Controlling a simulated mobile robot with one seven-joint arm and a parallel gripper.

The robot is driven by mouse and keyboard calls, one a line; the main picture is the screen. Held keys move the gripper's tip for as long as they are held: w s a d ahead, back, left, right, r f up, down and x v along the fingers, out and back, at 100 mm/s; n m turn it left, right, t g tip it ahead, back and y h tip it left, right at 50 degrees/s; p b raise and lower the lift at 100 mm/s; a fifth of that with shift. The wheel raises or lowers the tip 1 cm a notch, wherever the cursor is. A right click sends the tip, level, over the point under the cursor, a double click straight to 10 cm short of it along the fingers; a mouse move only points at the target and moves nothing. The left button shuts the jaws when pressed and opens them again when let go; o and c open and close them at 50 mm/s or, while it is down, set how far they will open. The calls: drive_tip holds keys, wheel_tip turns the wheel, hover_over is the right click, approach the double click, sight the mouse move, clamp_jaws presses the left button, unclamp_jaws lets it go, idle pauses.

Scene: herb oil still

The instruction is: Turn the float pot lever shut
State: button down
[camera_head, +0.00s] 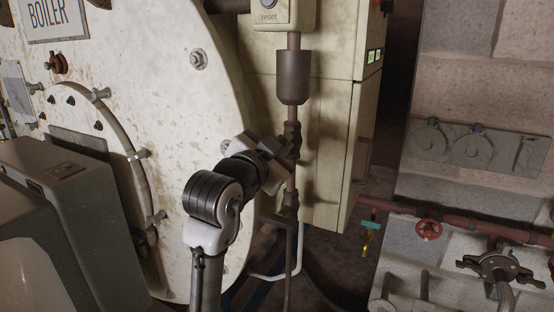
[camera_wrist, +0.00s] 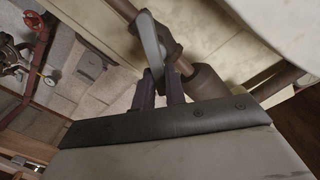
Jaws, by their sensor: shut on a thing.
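The float pot (camera_head: 293,77) is a dark brown cylinder on a vertical pipe under the reset box. Its valve (camera_head: 291,135) sits on the pipe just below it. In the wrist view the lever (camera_wrist: 152,40) is a flat grey handle with a rounded top, lying at an angle across the brown pipe and valve body (camera_wrist: 172,48). My gripper (camera_wrist: 161,88) has its two dark fingers around the lever's lower end, shut on it. In the head view my gripper (camera_head: 284,155) reaches the pipe from the left, and the lever is mostly hidden behind it.
The rusty white boiler front (camera_head: 175,110) stands close on the left of my arm. A cream cabinet (camera_head: 330,130) is right behind the pipe. A red handwheel (camera_head: 429,229) and a dark clamp fitting (camera_head: 497,267) are at the lower right. Dark floor shows between.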

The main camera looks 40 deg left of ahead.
drive_tip(key=m+b, duration=0.2)
drive_tip(key=m, duration=0.2)
drive_tip(key=f+m+b, duration=0.1)
drive_tip(key=m+b, duration=0.2)
drive_tip(key=d+f+m+b, duration=0.1)
drive_tip(key=m+b, duration=0.2)
drive_tip(key=m, duration=0.1)
drive_tip(key=shift+w+m, duration=0.1)
drive_tip(key=shift+m, duration=0.2)
drive_tip(key=shift+b, duration=0.3)
drive_tip(key=c, duration=1.5)
unclamp_jaws()
drive_tip(key=shift+o, duration=0.2)
drive_tip(key=b+v, duration=0.1)
drive_tip(key=v, duration=1.3)
